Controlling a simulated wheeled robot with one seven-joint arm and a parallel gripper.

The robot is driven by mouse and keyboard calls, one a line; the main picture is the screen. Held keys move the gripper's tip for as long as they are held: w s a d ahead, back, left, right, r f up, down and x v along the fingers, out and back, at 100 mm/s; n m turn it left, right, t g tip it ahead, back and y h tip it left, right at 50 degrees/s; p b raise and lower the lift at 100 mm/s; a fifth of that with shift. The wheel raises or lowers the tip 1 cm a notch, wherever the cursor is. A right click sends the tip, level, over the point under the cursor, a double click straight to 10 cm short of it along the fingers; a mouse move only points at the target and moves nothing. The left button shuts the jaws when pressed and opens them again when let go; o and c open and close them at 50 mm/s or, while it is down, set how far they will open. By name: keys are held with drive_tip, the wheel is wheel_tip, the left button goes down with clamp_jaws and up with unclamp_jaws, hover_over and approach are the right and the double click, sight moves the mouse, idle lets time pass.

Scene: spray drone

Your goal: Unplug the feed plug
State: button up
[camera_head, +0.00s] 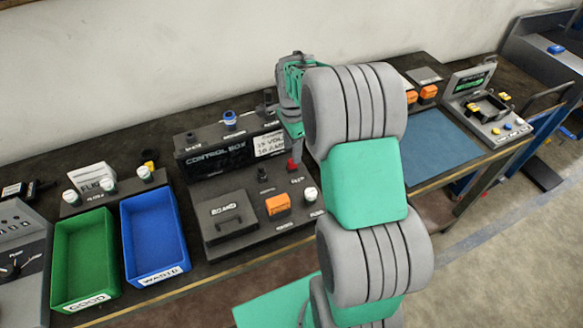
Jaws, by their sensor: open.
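The dark control box (222,155) stands on the bench with lettering and a white label on its front. A blue-collared plug or connector (230,121) stands upright on its top; I cannot read any label that marks it as the feed plug. A small red part (292,165) sits at the box's right side, just below my gripper (292,152). My gripper points down there, open; its fingertips are small and partly hidden by my arm. I cannot tell whether it touches the red part. More of the box's right side is hidden behind my arm.
A green bin (57,262) marked GOOD and a blue bin (126,235) marked WASTE stand at left. A blue mat (440,148) lies bare at right.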

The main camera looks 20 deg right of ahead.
wheel_tip(320, 180, down, 5)
drive_tip(key=b, duration=0.2)
drive_tip(key=shift+f+b, duration=0.15)
drive_tip(key=shift+b, duration=0.2)
drive_tip(key=shift+c, duration=0.2)
idle(0.5)
clamp_jaws()
idle(1.3)
drive_tip(key=shift+r+p, duration=1.9)
drive_tip(key=shift+r, duration=1.15)
